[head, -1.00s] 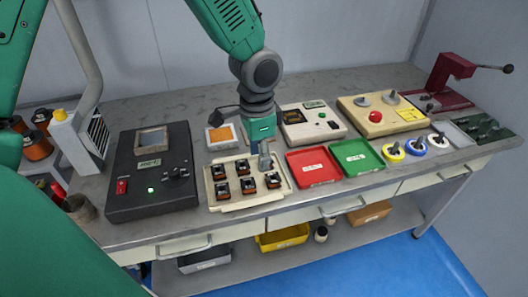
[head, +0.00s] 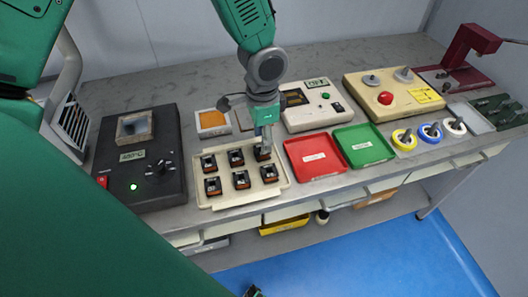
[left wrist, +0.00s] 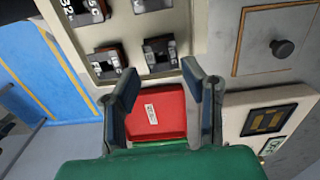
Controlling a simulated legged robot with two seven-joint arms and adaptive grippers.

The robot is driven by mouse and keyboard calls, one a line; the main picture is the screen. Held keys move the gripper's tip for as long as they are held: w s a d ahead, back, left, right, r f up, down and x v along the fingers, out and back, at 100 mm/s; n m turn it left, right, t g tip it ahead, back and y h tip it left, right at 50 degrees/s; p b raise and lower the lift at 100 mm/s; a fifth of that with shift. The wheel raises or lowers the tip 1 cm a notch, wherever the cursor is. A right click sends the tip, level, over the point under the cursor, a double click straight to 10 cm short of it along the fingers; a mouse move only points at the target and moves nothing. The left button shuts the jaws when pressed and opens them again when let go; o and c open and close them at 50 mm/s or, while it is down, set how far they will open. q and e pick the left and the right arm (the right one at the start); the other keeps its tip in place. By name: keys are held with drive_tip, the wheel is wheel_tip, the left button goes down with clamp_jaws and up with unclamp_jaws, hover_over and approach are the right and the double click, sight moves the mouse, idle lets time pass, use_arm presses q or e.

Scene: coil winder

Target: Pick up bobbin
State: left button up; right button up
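Several dark bobbins with orange-brown sides stand in two rows in a cream tray (head: 226,199) on the bench. In the head view my left gripper (head: 265,143) points down at the back-right bobbin (head: 262,155) and partly hides it. Whether they touch cannot be told. The left wrist view shows the left gripper (left wrist: 160,95) open, with its two fingers apart and nothing held between them. A bobbin (left wrist: 160,52) in the tray shows beyond the fingertips there.
A red tray (head: 314,157) and a green tray (head: 364,145) lie right of the cream tray. A black heater box (head: 142,170) stands left. A cream meter box (head: 312,108) is behind. Coloured rings (head: 430,133) lie further right.

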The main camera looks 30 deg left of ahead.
sight(260, 151)
use_arm(q)
drive_tip(key=f, duration=0.5)
drive_tip(key=shift+w+a+f, duration=0.1)
drive_tip(key=shift+a+f, duration=0.3)
drive_tip(key=shift+d+r, duration=0.1)
drive_tip(key=shift+d, duration=0.2)
drive_tip(key=shift+c, duration=0.8)
drive_tip(key=shift+d, duration=0.15)
drive_tip(key=c, duration=0.6)
